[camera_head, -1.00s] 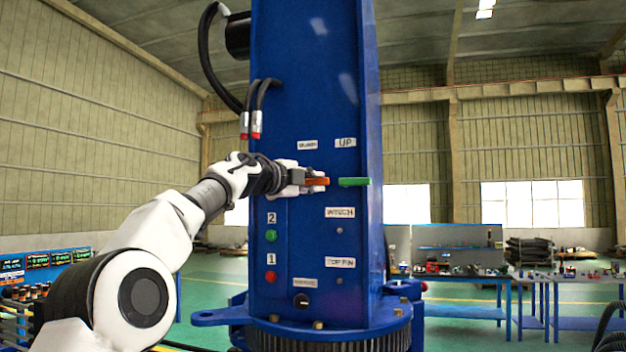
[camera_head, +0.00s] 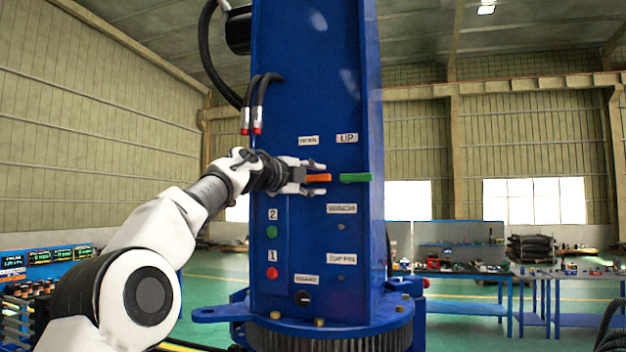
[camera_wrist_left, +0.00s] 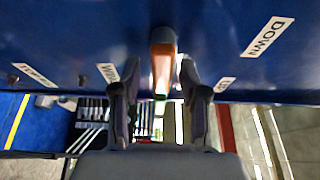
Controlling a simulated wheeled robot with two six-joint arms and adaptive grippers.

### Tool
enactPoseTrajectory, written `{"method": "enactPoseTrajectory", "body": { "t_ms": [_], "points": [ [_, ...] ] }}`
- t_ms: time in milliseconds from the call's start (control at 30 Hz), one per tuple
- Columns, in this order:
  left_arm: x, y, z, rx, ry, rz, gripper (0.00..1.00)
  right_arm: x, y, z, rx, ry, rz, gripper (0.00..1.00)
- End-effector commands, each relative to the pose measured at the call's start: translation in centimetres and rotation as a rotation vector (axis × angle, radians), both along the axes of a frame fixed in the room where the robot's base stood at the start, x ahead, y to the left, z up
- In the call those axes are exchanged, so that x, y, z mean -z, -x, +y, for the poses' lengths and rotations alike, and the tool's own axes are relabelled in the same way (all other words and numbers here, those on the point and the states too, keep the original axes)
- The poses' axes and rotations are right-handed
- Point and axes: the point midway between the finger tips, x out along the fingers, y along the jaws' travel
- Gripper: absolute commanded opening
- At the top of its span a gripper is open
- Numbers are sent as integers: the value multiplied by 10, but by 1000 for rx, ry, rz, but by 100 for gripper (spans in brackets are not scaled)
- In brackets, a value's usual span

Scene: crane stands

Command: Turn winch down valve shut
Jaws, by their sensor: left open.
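The orange valve handle (camera_head: 319,178) sticks out level from the blue crane column, under a small label. In the left wrist view the orange handle (camera_wrist_left: 162,62) stands between my spread fingers, with a gap on each side, and the label DOWN (camera_wrist_left: 268,37) is to its right. My left gripper (camera_head: 314,177) is open, one finger above the handle and one below. It also shows in the left wrist view (camera_wrist_left: 159,88). A green handle (camera_head: 356,177) is just right of the orange one, under the UP label (camera_head: 347,138). My right gripper is not in view.
The blue column (camera_head: 315,70) fills the middle. Black hoses (camera_head: 258,105) hang at its upper left. A green button (camera_head: 272,231), a red button (camera_head: 272,273) and a black knob (camera_head: 303,298) sit lower on its face. Workbenches (camera_head: 465,275) stand behind at the right.

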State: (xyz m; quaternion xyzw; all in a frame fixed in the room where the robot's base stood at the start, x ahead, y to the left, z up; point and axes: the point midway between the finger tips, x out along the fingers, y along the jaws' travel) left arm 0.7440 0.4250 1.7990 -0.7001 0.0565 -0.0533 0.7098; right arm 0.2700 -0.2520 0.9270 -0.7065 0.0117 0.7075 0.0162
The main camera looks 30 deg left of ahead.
Motion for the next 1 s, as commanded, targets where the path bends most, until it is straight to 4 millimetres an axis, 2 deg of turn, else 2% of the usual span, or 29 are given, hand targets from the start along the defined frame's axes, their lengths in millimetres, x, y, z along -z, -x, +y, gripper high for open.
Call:
{"method": "enactPoseTrajectory", "body": {
  "t_ms": [167,533,1000],
  "points": [
    [-1,11,2,0,2,-1,44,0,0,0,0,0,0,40],
    [0,67,13,0,2,-1,44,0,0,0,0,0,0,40],
    [1,71,13,-1,1,0,44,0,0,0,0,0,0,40]
  ]
}}
